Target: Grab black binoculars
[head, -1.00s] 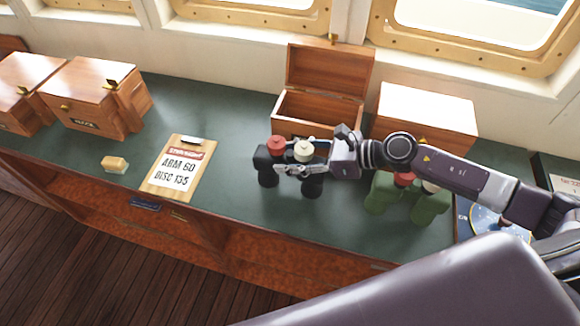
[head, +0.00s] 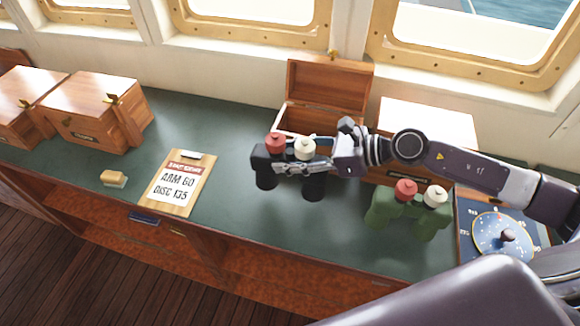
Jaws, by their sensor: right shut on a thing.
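The black binoculars (head: 264,178) have one red cap and one cream cap on top. They are at the middle of the green counter, in front of an open wooden box. My right gripper (head: 292,163) comes in from the right and is shut on the black binoculars near the caps. Its fingers hide part of the binoculars' middle. I cannot clearly tell whether the binoculars touch the counter. My left gripper is not in view.
Green binoculars (head: 383,208) stand to the right, below my right arm. The open wooden box (head: 327,85) is close behind. A clipboard (head: 180,183) and a small brush-like block (head: 114,179) lie left. Closed wooden boxes (head: 95,120) stand at far left. A dial chart (head: 500,232) lies right.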

